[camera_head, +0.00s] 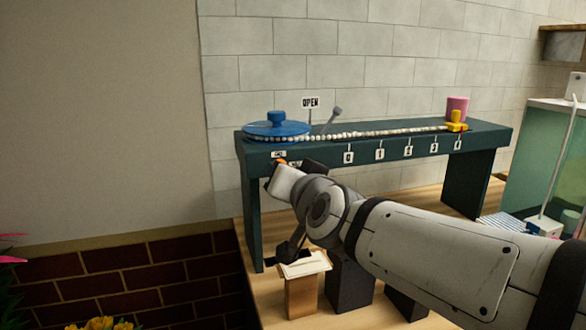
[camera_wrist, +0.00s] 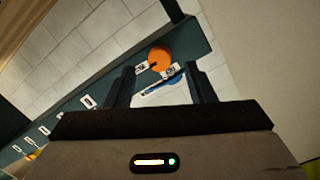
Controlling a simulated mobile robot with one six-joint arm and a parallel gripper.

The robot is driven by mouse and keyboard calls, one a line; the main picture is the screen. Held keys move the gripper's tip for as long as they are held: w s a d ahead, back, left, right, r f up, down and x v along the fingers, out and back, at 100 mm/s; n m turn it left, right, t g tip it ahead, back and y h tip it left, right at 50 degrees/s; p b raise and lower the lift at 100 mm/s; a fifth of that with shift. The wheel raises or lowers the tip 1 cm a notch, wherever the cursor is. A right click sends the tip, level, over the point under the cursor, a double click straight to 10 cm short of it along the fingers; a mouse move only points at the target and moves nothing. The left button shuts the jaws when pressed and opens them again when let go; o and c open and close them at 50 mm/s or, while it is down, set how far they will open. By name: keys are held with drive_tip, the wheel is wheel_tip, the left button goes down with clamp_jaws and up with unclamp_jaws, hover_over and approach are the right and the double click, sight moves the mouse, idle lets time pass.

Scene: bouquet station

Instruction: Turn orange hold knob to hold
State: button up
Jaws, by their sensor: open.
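The orange hold knob (camera_wrist: 161,58) is on the front of the dark green bench and fills the gap between my fingertips in the wrist view. A dark mark shows on its face, and small white tags sit beside it. In the head view only a sliver of the knob (camera_head: 282,162) shows, since my gripper (camera_head: 288,172) covers most of it. My gripper (camera_wrist: 160,72) is open, one finger on each side of the knob in the picture. Whether the fingers touch it I cannot tell. The tag lettering near the knob is too small to read.
A blue disc with a knob (camera_head: 277,128) sits on the bench (camera_head: 478,138), near an OPEN sign (camera_head: 310,102) and a grey lever (camera_head: 331,116). Blocks (camera_head: 301,295) stand below my arm.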

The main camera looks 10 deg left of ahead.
drive_tip(key=p+v, duration=0.1)
drive_tip(key=v, duration=0.3)
drive_tip(key=s+d+f+n+g+h+p, duration=0.15)
drive_tip(key=d+f+g+h+p, duration=0.4)
drive_tip(key=d+f, duration=0.7)
drive_tip(key=s+d+f+m+g+h+p, duration=0.1)
drive_tip(key=s+d+f+g, duration=0.1)
drive_tip(key=s+d, duration=0.3)
drive_tip(key=s+d+f+m+g+h+p, duration=0.1)
drive_tip(key=s+d+g, duration=0.3)
drive_tip(key=d, duration=0.5)
drive_tip(key=shift+s+f+h, duration=0.55)
drive_tip(key=shift+s+f, duration=0.35)
drive_tip(key=shift+s, duration=0.3)
